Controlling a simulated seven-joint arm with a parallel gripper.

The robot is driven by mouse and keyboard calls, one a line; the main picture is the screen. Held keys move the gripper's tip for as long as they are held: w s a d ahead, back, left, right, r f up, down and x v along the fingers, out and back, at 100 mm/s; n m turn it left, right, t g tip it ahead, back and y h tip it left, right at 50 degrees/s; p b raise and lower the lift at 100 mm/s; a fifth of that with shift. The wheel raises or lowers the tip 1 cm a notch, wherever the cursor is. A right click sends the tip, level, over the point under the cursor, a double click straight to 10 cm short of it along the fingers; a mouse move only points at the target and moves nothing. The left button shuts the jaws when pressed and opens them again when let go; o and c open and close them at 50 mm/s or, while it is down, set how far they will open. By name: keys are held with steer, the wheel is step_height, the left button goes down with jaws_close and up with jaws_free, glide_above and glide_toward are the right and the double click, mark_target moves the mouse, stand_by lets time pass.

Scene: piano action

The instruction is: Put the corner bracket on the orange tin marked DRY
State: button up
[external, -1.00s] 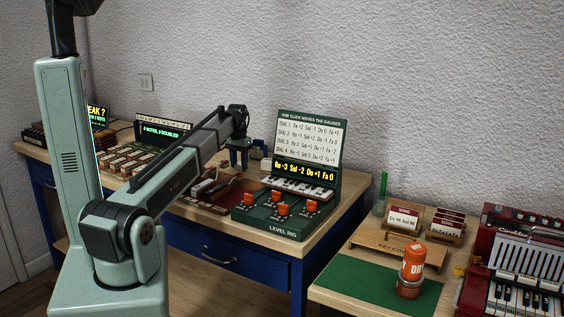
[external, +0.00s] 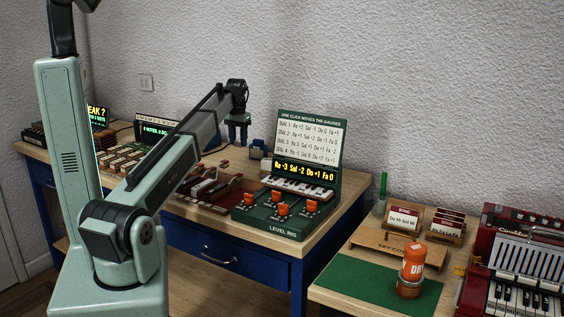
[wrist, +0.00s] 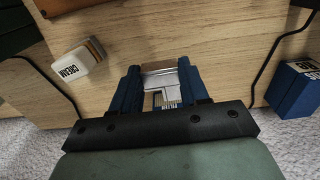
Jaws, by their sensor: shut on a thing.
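My gripper (wrist: 160,88) has blue fingers, closed on a silvery angular metal piece that looks like the corner bracket (wrist: 161,82). A partly readable label shows by its lower part; I cannot tell whether it belongs to the piece. In the external view my gripper (external: 238,132) is above the back of the wooden bench, behind the green level rig, and the bracket cannot be made out there. The orange tin (external: 412,263), with part of its DRY marking showing, stands upright on the green mat at the right, far from my gripper.
The level rig (external: 290,200) stands between my gripper and the right table. A card rack (external: 400,243) is behind the tin and a red accordion (external: 515,270) right of it. The wrist view shows a cream-labelled container (wrist: 72,66) and a blue box (wrist: 296,88).

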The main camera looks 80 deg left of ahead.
steer(key=w+d+r+m, duration=0.3)
steer(key=w+d, duration=0.8)
steer(key=w, duration=0.1)
steer(key=w+d+r+m, duration=0.4)
steer(key=w+d, duration=0.7)
steer(key=w, duration=0.2)
steer(key=w+d+r+m, duration=0.3)
steer(key=w+d, duration=0.8)
steer(key=w, duration=0.1)
steer(key=m, duration=0.8)
glide_above(410, 245)
step_height(410, 245, down, 3)
steer(key=shift+f, duration=4.75)
steer(key=shift+f, duration=0.2)
steer(key=o, duration=1)
